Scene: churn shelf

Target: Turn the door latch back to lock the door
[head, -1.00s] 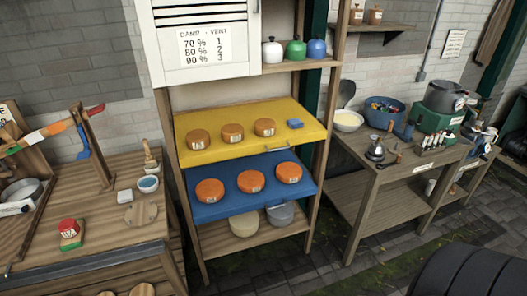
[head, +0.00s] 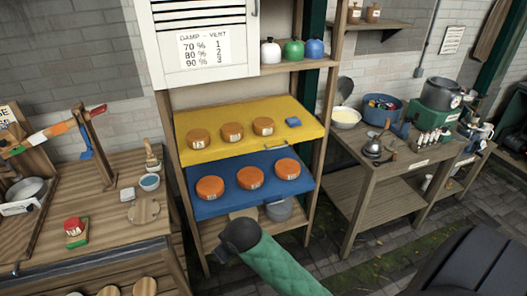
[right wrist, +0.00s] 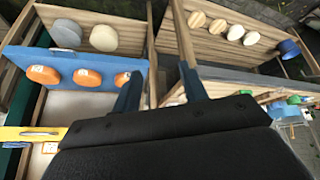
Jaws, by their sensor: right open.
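The white cabinet door (head: 205,45) is at the top centre of the head view, with dark slots and a paper sign. A dark vertical handle or latch (head: 255,7) shows at its upper right edge, cut by the frame; how it is turned cannot be told. My right gripper (right wrist: 162,70) is open in the right wrist view, with nothing between its fingers. A green-sleeved arm of mine with a dark end is low in the head view, in front of the shelf and well below the door. No fingers show there. My left gripper is not in view.
A yellow shelf (head: 235,153) and a blue shelf (head: 240,204) hold orange cheeses under the door. Three coloured jars stand right of it, the white one (head: 270,51) nearest. A wooden bench (head: 95,200) is left, a cluttered table (head: 365,185) right.

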